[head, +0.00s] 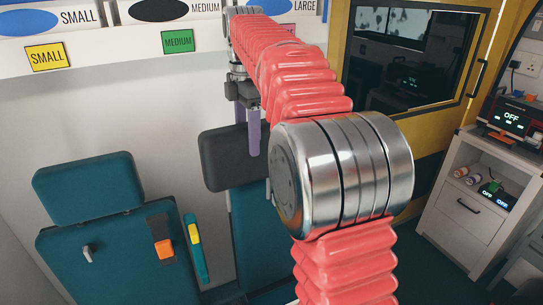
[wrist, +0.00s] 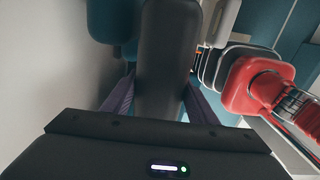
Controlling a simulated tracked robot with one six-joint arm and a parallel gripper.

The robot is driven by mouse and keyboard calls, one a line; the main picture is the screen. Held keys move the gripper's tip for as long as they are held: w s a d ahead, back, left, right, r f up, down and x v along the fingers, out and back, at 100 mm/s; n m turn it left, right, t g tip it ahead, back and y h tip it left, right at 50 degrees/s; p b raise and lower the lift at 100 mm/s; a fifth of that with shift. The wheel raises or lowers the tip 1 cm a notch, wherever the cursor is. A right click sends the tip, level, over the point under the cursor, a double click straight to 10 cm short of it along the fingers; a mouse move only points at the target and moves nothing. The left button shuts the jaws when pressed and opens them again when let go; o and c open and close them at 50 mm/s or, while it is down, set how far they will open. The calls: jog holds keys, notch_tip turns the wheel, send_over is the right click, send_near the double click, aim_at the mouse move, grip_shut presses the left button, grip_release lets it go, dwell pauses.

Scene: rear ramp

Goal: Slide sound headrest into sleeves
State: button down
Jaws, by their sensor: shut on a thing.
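The dark grey headrest (head: 222,160) is in my gripper (head: 247,125), between its two purple fingers, and it also fills the middle of the wrist view (wrist: 165,60). In the head view the headrest is just above the top of the right teal seat back (head: 255,245), overlapping it in the picture. My arm covers the right side of the headrest and part of that seat back. The headrest's posts and the sleeves are hidden, so I cannot tell whether they meet.
A left teal seat (head: 100,255) carries its own teal headrest (head: 88,188). An orange buckle (head: 164,248) shows on it. A shelf with SMALL and MEDIUM (head: 178,41) labels runs above. A white cabinet (head: 465,225) stands at the right, beside a yellow-framed window.

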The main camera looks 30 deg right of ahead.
notch_tip(320, 180, up, 9)
send_over(204, 134)
jog(key=shift+w+d+f, duration=0.15)
jog(key=shift+w+d, duration=0.05)
jog(key=shift+d, duration=0.2)
jog(key=shift+s+a+r, duration=0.1)
jog(key=shift+a+r, duration=0.2)
jog(key=shift+a, duration=0.05)
